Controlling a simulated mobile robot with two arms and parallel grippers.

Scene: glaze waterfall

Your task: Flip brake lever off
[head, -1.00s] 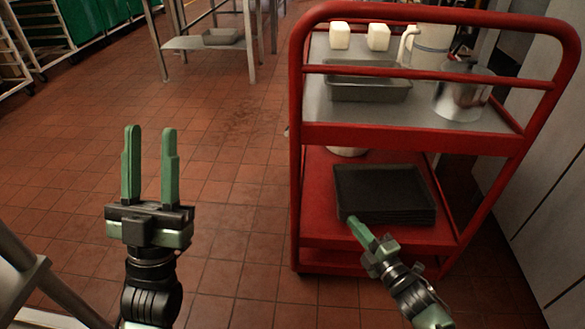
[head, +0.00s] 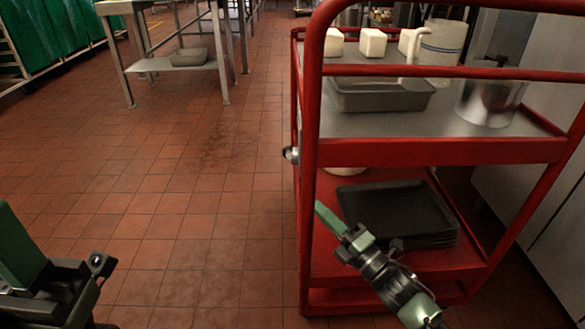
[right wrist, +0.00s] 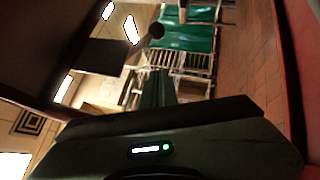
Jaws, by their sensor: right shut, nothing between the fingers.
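A red cart (head: 433,152) stands at the right in the head view. A small silver round-ended piece (head: 291,153) sticks out from its left side at the shelf edge; it may be the brake lever, but I cannot be sure. My right gripper (head: 328,217) is shut and empty, in front of the cart's lower shelf, below and right of that piece.
The cart's top shelf holds a grey pan (head: 380,95), white blocks (head: 372,43) and a metal pot (head: 490,102). Dark trays (head: 400,213) lie on the lower shelf. A metal table (head: 165,62) stands far left. The tiled floor left of the cart is clear.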

